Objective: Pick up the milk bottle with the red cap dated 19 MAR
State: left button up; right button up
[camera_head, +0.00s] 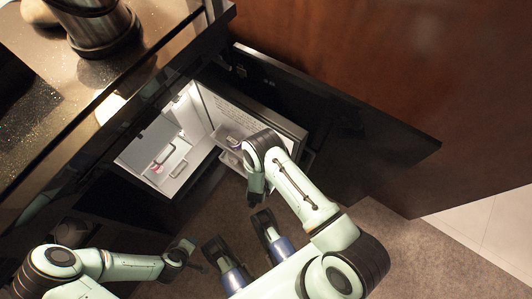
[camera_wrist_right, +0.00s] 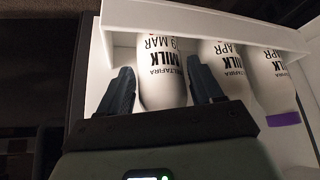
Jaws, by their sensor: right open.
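In the right wrist view, where labels appear upside down, a white milk bottle (camera_wrist_right: 162,72) reading "MILK" and "9 MAR" stands in a white door shelf. Its cap is hidden behind my gripper. My right gripper (camera_wrist_right: 161,68) is open, with one finger on each side of this bottle; contact cannot be told. In the head view, my right arm reaches to the minibar door shelf (camera_head: 233,158), and its fingers are hidden. My left gripper (camera_head: 188,257) is low at the left, away from the minibar; its jaw state is unclear.
Two more milk bottles marked "APR" stand alongside: a middle one (camera_wrist_right: 227,75) close to one finger, and one with a purple cap (camera_wrist_right: 283,119). The minibar door (camera_head: 262,108) is open. A dark counter (camera_head: 150,55) overhangs at upper left; a wooden panel (camera_head: 380,70) stands right.

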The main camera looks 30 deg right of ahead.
jog(key=shift+a, duration=0.1)
jog(key=c, duration=0.9)
jog(key=shift+r, duration=0.1)
